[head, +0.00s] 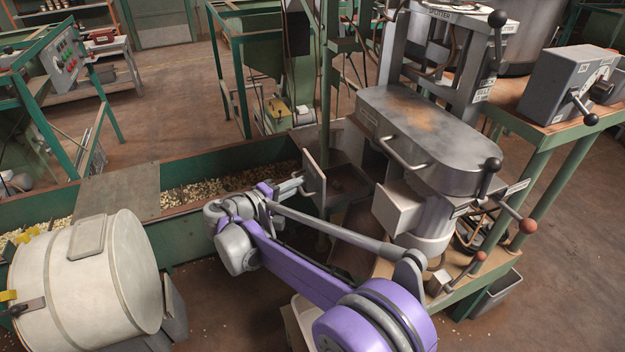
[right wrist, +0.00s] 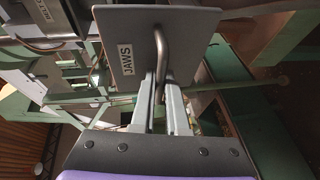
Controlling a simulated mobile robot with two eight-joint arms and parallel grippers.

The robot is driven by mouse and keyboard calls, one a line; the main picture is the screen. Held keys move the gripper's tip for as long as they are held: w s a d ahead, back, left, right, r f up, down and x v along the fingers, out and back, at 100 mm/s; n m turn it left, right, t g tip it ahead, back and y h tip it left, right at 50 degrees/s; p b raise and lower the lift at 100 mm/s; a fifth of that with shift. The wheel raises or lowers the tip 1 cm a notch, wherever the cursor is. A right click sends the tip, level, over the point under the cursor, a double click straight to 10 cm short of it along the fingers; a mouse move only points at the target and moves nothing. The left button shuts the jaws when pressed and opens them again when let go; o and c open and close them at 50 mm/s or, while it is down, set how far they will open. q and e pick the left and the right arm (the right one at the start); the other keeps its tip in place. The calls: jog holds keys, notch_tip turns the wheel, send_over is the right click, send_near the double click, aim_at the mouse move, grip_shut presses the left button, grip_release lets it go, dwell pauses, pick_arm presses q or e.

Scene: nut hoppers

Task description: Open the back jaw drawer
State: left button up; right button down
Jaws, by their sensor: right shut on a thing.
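The back jaw drawer shows a flat grey front plate (head: 313,178), and a dark open tray (head: 348,184) shows behind it, reaching toward the splitter machine (head: 425,128). In the right wrist view the plate (right wrist: 196,42) carries a JAWS label and a bent metal bar handle (right wrist: 161,42). My right gripper (head: 303,186) is at this handle, shut on it; its two fingers (right wrist: 162,82) stand either side of the bar in the wrist view. A second light drawer front (head: 397,212) is nearer on the machine. My left gripper is not in view.
A long green trough (head: 185,165) holding nuts runs behind my right arm. A pale drum (head: 90,280) stands at the front left. Levers with red knobs (head: 527,226) stick out at the machine's right. A grey control box (head: 565,85) sits on the right bench.

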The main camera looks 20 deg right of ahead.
jog(key=shift+a, duration=0.4)
jog(key=c, duration=0.9)
grip_release()
jog(key=shift+s, duration=0.1)
jog(key=v, duration=1)
jog(key=shift+s+a+r, duration=0.15)
jog(key=shift+s+a, duration=0.05)
jog(key=shift+a, duration=0.1)
